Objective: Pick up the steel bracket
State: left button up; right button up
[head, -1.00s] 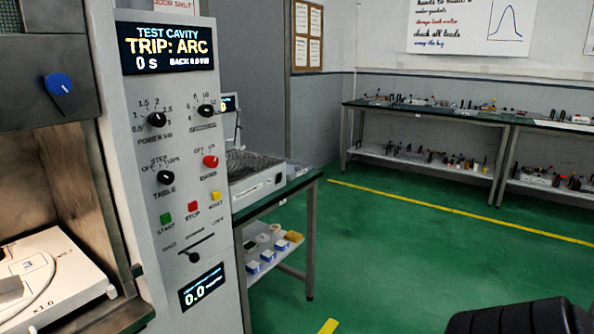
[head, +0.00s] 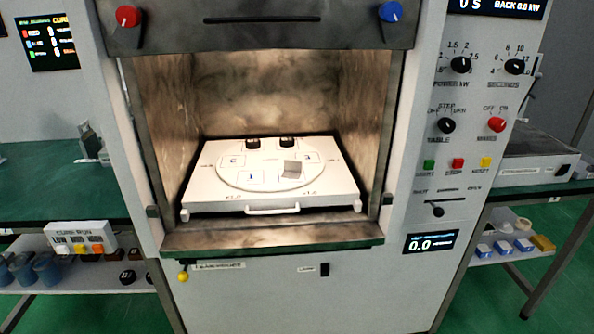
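A small grey bent metal piece, which looks like the steel bracket (head: 293,169), sits on the right part of the round turntable (head: 235,180) inside the open test cavity. The turntable lies on a white tray (head: 215,200) with a front handle. Two small dark blocks (head: 253,142) stand at the back of the turntable. Neither of my grippers is in the head view.
The cavity has brown side walls (head: 365,110) and a front sill (head: 270,239). A control panel (head: 460,150) with knobs stands to the right. A green bench (head: 40,200) is at the left, with blue cups (head: 45,268) on the shelf below.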

aim_at(292, 169)
jog(key=i+l, duration=0.15)
jog(key=l, duration=0.2)
jog(key=i+l, duration=0.15)
jog(key=l, duration=0.2)
jog(key=i+l+u, duration=0.1)
jog(key=l, duration=0.25)
jog(key=i, duration=0.1)
